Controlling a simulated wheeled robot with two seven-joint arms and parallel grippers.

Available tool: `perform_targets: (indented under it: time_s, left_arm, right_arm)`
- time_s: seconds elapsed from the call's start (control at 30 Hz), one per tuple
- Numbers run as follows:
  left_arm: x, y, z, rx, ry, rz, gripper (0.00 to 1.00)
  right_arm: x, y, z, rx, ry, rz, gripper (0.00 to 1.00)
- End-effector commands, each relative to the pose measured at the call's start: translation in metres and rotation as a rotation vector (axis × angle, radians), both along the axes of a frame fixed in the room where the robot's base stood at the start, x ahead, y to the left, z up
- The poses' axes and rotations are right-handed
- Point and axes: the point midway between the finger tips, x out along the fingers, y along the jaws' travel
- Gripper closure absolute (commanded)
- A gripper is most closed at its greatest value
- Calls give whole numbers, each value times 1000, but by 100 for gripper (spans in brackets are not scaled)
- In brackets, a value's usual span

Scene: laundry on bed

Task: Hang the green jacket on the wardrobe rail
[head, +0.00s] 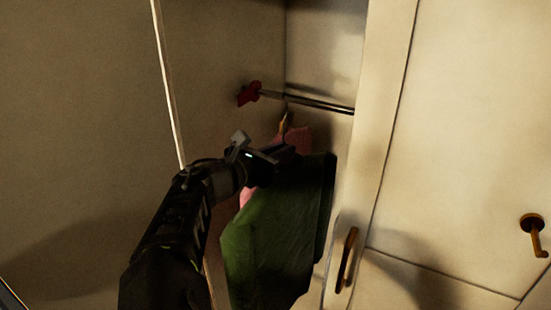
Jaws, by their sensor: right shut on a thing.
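The green jacket (270,240) hangs down below my right gripper (272,156), inside the wardrobe opening. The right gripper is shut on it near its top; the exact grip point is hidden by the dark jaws. The wardrobe rail (310,101) is a thin metal bar, above and behind the gripper. Its left end sits in a red bracket (249,93). The jacket's top is below the rail, and I see no contact between them. My left gripper is not in view.
A pink garment (247,194) hangs behind the jacket, partly hidden, with a light hanger piece (284,122) below the rail. The wardrobe door (388,150) with a brass handle (346,258) bounds the opening at right. A brass hook or handle (533,228) is farther right.

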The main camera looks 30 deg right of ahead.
Motion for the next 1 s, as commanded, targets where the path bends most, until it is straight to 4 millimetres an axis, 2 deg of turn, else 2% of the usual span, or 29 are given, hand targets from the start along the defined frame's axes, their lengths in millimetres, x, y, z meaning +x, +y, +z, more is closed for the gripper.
perform_targets:
  time_s: [1.0]
  left_arm:
    - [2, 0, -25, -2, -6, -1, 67]
  right_arm:
    - [33, -72, 1, -5, -2, -2, 100]
